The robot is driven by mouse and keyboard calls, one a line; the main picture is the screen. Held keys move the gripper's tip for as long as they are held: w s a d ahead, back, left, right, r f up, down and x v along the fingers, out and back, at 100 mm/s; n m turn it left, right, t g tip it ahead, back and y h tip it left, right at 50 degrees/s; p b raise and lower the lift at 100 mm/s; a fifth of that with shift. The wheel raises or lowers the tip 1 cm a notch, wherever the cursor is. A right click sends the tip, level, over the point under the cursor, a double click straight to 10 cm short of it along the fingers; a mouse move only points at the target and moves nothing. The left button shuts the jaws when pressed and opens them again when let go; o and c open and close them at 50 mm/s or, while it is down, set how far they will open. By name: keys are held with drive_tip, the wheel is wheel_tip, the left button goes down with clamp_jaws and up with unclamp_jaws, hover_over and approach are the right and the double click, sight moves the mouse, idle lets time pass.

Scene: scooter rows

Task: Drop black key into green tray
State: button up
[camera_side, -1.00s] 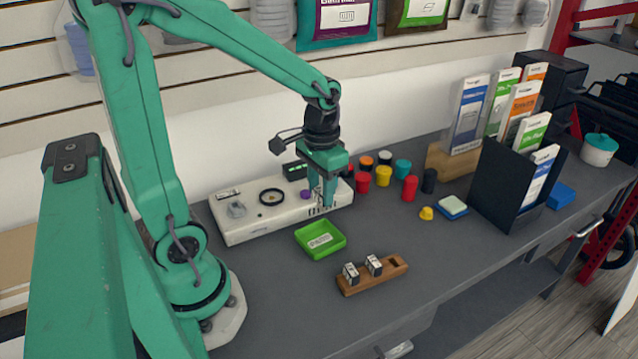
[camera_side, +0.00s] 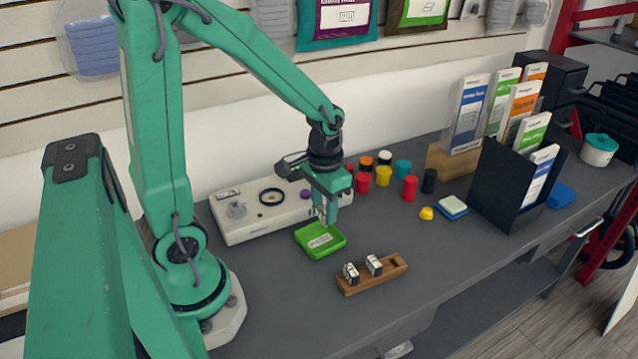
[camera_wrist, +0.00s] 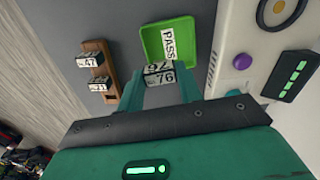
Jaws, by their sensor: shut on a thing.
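The green tray (camera_side: 303,239) lies on the grey bench, with a white label inside; the wrist view shows it (camera_wrist: 148,40) with the label reading PASS. My gripper (camera_side: 326,222) is above the tray's back right edge, pointing down. In the wrist view, my gripper (camera_wrist: 160,84) is shut on a small black and white block (camera_wrist: 159,74) with digits on it, one pair reading 76. The block overlaps the tray's near rim there and appears held above it. I cannot tell whether this block is the black key; no other key shows.
A wooden holder (camera_side: 383,277) with two similar numbered blocks stands in front of the tray. A white panel (camera_side: 240,228) lies behind it. Several coloured cylinders, a yellow knob (camera_side: 426,213) and a black brochure stand (camera_side: 492,190) are to the right.

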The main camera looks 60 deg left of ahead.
drive_tip(key=shift+f, duration=0.85)
drive_tip(key=o, duration=1.1)
drive_tip(key=shift+r, duration=3.95)
drive_tip(key=shift+s+d+r+m+t, duration=0.25)
drive_tip(key=shift+s+d+r+t, duration=0.65)
drive_tip(key=shift+r, duration=0.6)
drive_tip(key=shift+s+d+r+m+t, duration=0.2)
drive_tip(key=shift+s+d+r+t, duration=0.6)
drive_tip(key=shift+s+r, duration=0.65)
drive_tip(key=shift+s+d+r+m+t, duration=0.25)
drive_tip(key=shift+s+d+r+t, duration=0.35)
drive_tip(key=shift+s+r+t, duration=0.75)
